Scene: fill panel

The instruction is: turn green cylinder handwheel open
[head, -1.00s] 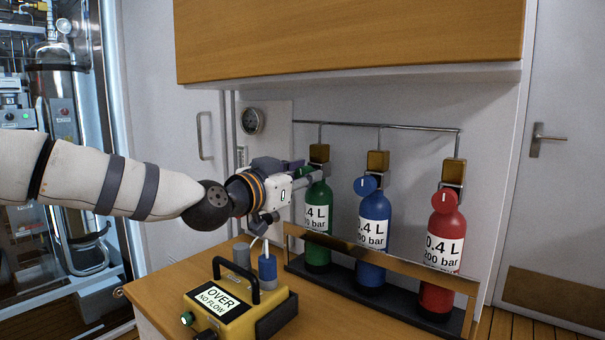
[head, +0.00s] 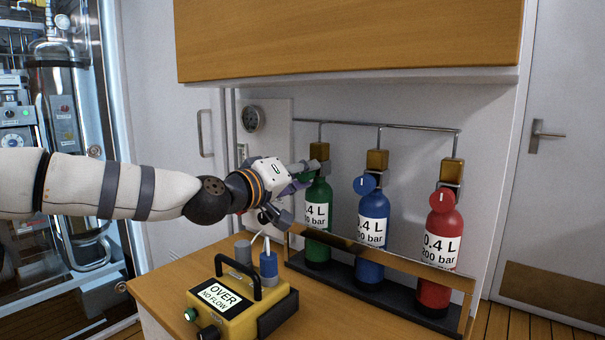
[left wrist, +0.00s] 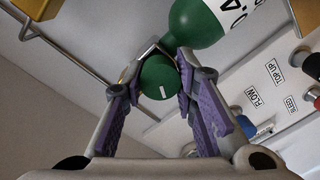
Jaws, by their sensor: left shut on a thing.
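The green cylinder (head: 318,208) stands upright in the rack, leftmost of three. Its label reads ".4 L" and "200 bar". Its round green handwheel (left wrist: 160,77), with a short white mark, shows in the left wrist view between my left gripper's fingers. My left gripper (head: 306,174) is at the neck of the green cylinder, shut on the handwheel, with purple finger pads (left wrist: 115,110) on either side of it. In the head view the gripper hides most of the handwheel. My right gripper is in neither view.
A blue cylinder (head: 373,232) and a red cylinder (head: 437,250) stand to the right behind the rack's front bar (head: 385,258). A yellow box (head: 238,308) reading "OVER NO FLOW" sits on the wooden bench. A wooden cabinet (head: 345,38) hangs above.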

